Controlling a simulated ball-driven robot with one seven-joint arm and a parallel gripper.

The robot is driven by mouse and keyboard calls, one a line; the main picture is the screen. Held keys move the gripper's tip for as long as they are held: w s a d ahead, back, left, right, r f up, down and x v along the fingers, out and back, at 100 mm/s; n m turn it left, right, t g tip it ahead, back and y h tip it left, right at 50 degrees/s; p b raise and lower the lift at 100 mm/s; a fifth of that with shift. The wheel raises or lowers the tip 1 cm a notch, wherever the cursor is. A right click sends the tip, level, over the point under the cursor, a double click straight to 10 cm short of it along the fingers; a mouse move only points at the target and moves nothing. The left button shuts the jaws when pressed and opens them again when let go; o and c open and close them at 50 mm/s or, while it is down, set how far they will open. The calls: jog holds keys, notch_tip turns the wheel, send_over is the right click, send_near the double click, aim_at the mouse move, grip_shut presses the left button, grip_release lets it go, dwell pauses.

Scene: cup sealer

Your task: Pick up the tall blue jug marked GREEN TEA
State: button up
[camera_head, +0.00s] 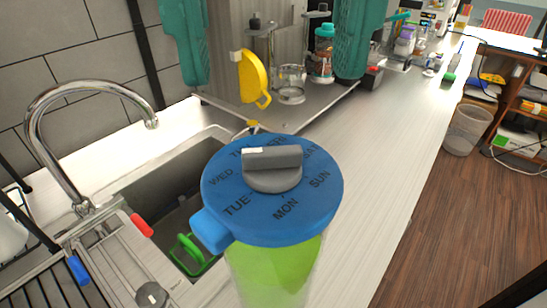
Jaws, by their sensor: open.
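A tall jug (272,226) stands upright in the front middle of the view. It has a round blue lid with a grey knob, weekday names around the lid and a blue spout or tab at its left. Its clear body below shows green. No GREEN TEA marking can be read from this angle. My gripper (271,82) shows as two teal ribbed fingers at the top, spread wide, open and empty. The fingers are apart from the jug, above it in the picture, with its lid below and between them.
A sink (150,195) with a chrome tap (85,95) lies left of the jug, with a green-handled item (195,256) in it. A yellow handled item (253,77), a glass (290,84) and a bottle (322,52) stand behind. The counter (385,160) at right is clear.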

aim_at(272, 149)
jog(key=shift+f, duration=3.5)
grip_shut()
jog(key=shift+r, duration=0.15)
